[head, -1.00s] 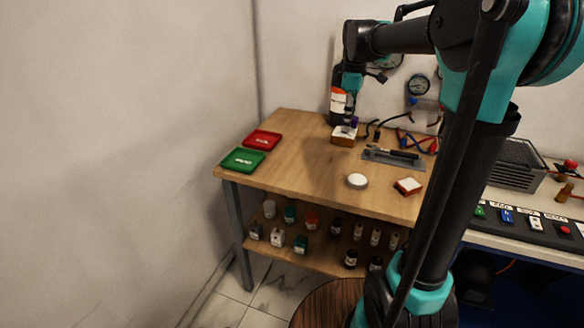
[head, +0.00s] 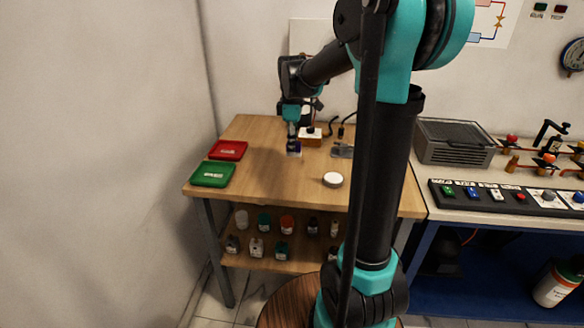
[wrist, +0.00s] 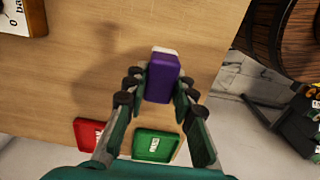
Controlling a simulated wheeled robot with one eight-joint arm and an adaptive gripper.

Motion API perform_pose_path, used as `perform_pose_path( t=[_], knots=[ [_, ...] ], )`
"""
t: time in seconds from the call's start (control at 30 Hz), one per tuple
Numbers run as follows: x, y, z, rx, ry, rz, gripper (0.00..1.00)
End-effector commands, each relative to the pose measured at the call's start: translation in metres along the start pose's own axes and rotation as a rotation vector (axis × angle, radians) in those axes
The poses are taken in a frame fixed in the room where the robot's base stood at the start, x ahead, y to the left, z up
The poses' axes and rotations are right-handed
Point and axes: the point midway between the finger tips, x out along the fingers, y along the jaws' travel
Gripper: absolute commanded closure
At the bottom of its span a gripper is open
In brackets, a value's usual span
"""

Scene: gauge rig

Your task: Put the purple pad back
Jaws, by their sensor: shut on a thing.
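The purple pad (wrist: 161,82) is a small block with a pale far end, and it is between my gripper's fingertips (wrist: 157,92) in the wrist view. My gripper is shut on it. In the head view my gripper (head: 293,141) points down with the pad (head: 294,149) over the wooden table (head: 260,165). In the wrist view the pad is above the bare tabletop, near the table's edge. How high it is held is hard to tell.
A wooden box with a white top (head: 309,137) stands just right of my gripper. A red tray (head: 229,150) and a green tray (head: 213,174) lie at the table's left. A round white disc (head: 333,180) lies in front. Bottles stand on the shelf below.

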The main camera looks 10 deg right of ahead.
Motion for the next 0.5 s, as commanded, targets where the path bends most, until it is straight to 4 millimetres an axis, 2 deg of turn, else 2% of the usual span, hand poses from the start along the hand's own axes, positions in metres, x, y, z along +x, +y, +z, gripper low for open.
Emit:
perform_pose_path(
  t=[0.03, 0.13, 0.37, 0.5],
  knots=[
    [0.012, 0.0, 0.0, 0.0, 0.0, 0.0, 1.0],
    [0.031, 0.0, 0.0, 0.0, 0.0, 0.0, 1.0],
    [0.05, 0.0, 0.0, 0.0, 0.0, 0.0, 1.0],
    [0.069, 0.001, 0.0, 0.0, 0.0, 0.0, 1.0]
  ],
)
